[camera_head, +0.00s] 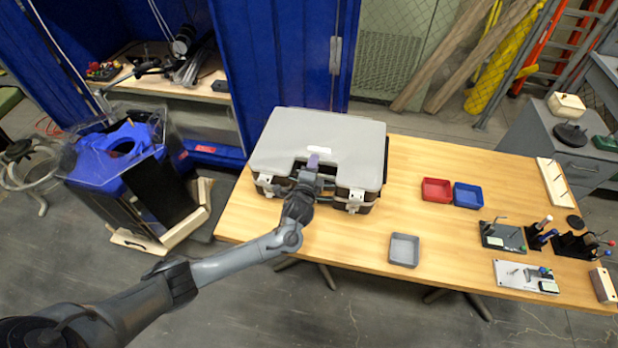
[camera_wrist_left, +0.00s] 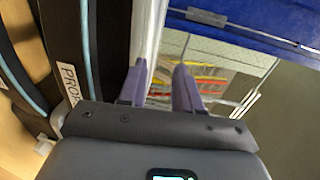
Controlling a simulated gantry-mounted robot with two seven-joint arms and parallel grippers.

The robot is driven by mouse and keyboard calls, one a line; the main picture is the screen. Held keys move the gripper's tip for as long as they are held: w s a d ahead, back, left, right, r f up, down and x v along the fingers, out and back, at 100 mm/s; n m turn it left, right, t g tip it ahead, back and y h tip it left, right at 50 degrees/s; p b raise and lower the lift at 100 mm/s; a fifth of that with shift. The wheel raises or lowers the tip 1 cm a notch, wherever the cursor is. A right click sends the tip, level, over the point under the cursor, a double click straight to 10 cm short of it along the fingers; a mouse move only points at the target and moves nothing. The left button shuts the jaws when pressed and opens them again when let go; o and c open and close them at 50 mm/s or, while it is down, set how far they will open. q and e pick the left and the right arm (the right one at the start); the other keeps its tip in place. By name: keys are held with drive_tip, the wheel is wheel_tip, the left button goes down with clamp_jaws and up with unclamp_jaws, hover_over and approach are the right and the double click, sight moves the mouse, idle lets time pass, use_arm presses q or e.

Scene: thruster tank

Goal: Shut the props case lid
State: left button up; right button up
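The props case (camera_head: 355,202) stands on the wooden table, with its dark body and light latches showing at the front. Its grey lid (camera_head: 330,135) lies over the body, roughly level; I cannot tell if it is fully down. My left gripper (camera_head: 313,162) is at the middle of the lid's front edge, with a purple fingertip showing over the lid. In the left wrist view, the purple fingers (camera_wrist_left: 160,88) are apart, with the pale lid edge (camera_wrist_left: 150,35) close by the left finger. The case body with its partly hidden label (camera_wrist_left: 68,85) is at left. My right gripper is not in view.
A red bin (camera_head: 436,190), a blue bin (camera_head: 468,195) and a grey tray (camera_head: 404,250) sit right of the case. Small tool fixtures (camera_head: 502,236) stand at the table's right end. A blue partition (camera_head: 285,60) rises behind the case.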

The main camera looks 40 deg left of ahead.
use_arm(q)
drive_tip(key=f+p+v, duration=0.1)
drive_tip(key=v, duration=0.6)
drive_tip(key=shift+s+d+r, duration=0.2)
drive_tip(key=shift+s+r, duration=0.2)
drive_tip(key=shift+r, duration=0.05)
drive_tip(key=s+d+f+n+g+h, duration=0.1)
drive_tip(key=s+d+f+g, duration=0.25)
drive_tip(key=s+f, duration=0.7)
drive_tip(key=s+d+r+n+g+h, duration=0.1)
drive_tip(key=s+d+n+g+h, duration=0.15)
drive_tip(key=s, duration=0.45)
drive_tip(key=s+d+r+n+g+h, duration=0.2)
drive_tip(key=s+d+n, duration=0.15)
drive_tip(key=s, duration=0.35)
drive_tip(key=s+d+r+n+g+h+p, duration=0.1)
drive_tip(key=s+d+r+n+g, duration=0.15)
drive_tip(key=s+r+n, duration=0.4)
wheel_tip(320, 180, up, 24)
drive_tip(key=m+p, duration=0.2)
drive_tip(key=p, duration=2.1)
drive_tip(key=shift+s+a+g, duration=0.25)
drive_tip(key=shift+s+g, duration=0.2)
